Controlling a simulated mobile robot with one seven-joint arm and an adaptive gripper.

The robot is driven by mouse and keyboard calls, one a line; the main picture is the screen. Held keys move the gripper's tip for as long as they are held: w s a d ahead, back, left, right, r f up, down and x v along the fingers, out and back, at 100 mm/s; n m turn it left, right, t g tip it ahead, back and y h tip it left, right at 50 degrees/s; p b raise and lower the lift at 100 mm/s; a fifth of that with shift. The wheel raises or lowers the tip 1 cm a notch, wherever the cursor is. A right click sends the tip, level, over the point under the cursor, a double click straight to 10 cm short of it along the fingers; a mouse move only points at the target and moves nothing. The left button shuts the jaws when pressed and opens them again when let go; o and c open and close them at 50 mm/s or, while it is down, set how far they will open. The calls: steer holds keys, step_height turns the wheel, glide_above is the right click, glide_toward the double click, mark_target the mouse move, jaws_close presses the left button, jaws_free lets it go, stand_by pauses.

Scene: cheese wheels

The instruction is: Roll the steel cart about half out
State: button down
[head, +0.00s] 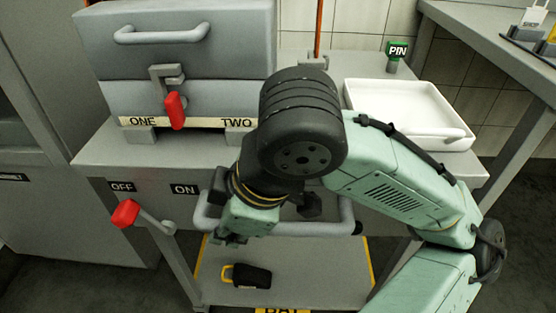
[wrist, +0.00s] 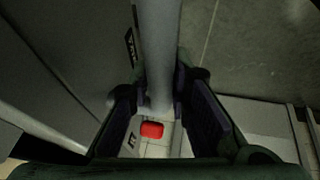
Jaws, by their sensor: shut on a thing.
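The steel cart's pale grey handle bar (head: 285,227) runs across the front, below the grey worktop (head: 95,152). My gripper (head: 236,232) reaches down to the left part of this bar. In the wrist view the bar (wrist: 159,45) passes between the two dark fingers of my gripper (wrist: 160,108), which are shut on it. My arm hides part of the bar and the front behind it. I cannot tell how far the cart stands out.
Below is a grey surface (head: 315,275) with yellow edges and a black item with a yellow loop (head: 246,275). A red-knobbed lever (head: 125,213) sticks out at left. Above are a grey press (head: 195,60) with a red-handled latch (head: 175,110) and a white tray (head: 410,108).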

steer(key=shift+s+f+b, duration=0.15)
steer(key=shift+s+b, duration=0.5)
steer(key=shift+s, duration=0.25)
steer(key=shift+s+f+b, duration=0.15)
steer(key=shift+s+b, duration=0.5)
steer(key=shift+s, duration=0.2)
steer(key=c, duration=2)
jaws_free()
steer(key=shift+s+r, duration=0.1)
steer(key=shift+s, duration=0.35)
steer(key=shift+o, duration=0.6)
steer(key=shift+s+r, duration=0.1)
steer(key=o, duration=1.1)
steer(key=shift+s+a+r, duration=0.1)
steer(key=shift+a, duration=0.05)
steer(key=shift+r, duration=0.1)
